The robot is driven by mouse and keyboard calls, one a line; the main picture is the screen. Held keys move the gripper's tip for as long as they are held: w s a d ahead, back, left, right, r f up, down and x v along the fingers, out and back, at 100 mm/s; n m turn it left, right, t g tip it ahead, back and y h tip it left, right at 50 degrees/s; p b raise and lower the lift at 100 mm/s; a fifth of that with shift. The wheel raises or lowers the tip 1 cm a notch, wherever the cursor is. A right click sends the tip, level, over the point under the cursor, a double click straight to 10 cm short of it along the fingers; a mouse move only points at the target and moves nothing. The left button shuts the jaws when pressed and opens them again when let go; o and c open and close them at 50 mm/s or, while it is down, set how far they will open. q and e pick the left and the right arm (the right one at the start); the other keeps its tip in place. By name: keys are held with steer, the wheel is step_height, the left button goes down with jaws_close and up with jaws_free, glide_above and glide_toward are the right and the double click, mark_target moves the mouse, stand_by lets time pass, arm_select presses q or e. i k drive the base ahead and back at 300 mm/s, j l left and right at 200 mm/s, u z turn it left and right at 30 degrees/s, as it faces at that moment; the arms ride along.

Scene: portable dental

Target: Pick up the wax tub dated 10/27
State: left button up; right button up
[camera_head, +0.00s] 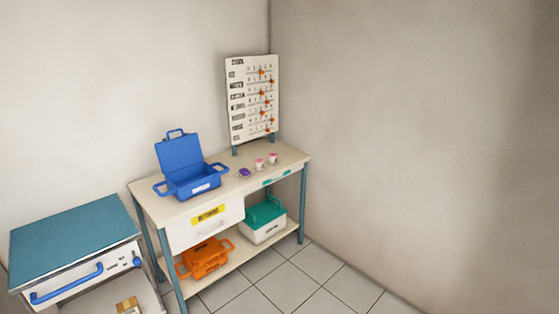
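Two small white tubs with pinkish-red lids stand on the cream workbench (150,190), toward its right end. The left tub (259,164) and the right tub (273,158) sit close together, apart from each other. Their dates are too small to read, so I cannot tell which one is dated 10/27. Neither of my grippers shows in the head view.
An open blue case (190,185) and a small purple item (244,173) are on the bench. A chart board (252,98) stands behind. An orange case (205,258) and a green-lidded box (262,222) sit on the lower shelf. A teal-topped cart (75,238) stands left; tiled floor lies right.

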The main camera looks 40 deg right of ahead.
mark_target(273, 156)
steer(key=i+l, duration=0.1)
steer(key=l, duration=1.9)
steer(key=i+l, duration=0.15)
steer(key=l, duration=1.85)
steer(key=i+l, duration=0.15)
steer(key=l, duration=0.85)
steer(key=i+j+z, duration=0.15)
steer(key=i+l, duration=0.05)
steer(key=i, duration=0.05)
